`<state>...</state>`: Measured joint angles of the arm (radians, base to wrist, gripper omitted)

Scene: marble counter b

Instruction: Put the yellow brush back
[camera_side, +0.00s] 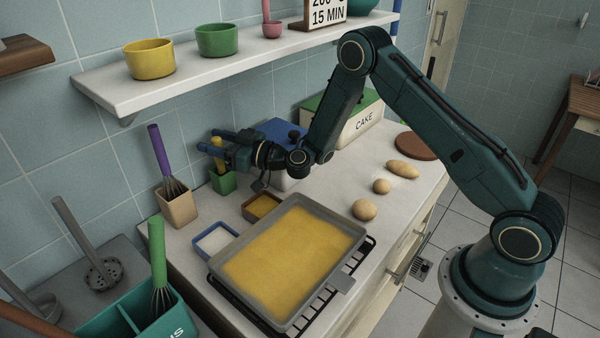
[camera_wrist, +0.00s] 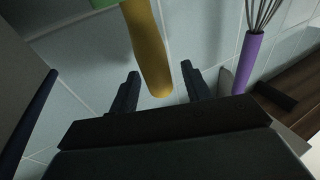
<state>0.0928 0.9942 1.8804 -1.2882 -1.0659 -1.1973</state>
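The yellow brush (camera_side: 221,169) stands upright in a small green holder (camera_side: 222,184) by the tiled wall. Its bristle end is hidden in the holder. My gripper (camera_side: 214,141) is level with the top of the handle, its two fingers on either side of it. In the wrist view, which appears upside down, the yellow handle (camera_wrist: 150,50) runs from the green holder (camera_wrist: 103,3) toward the gap between my fingertips (camera_wrist: 160,80). Gaps show between the handle and both fingers, so my gripper looks open.
A purple whisk (camera_side: 160,155) in a tan holder (camera_side: 177,208) stands left of my gripper. A blue box (camera_side: 278,133) and the cake tin (camera_side: 340,122) are to the right. A baking tray (camera_side: 288,262), small trays and potatoes lie in front. A shelf (camera_side: 200,70) hangs above.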

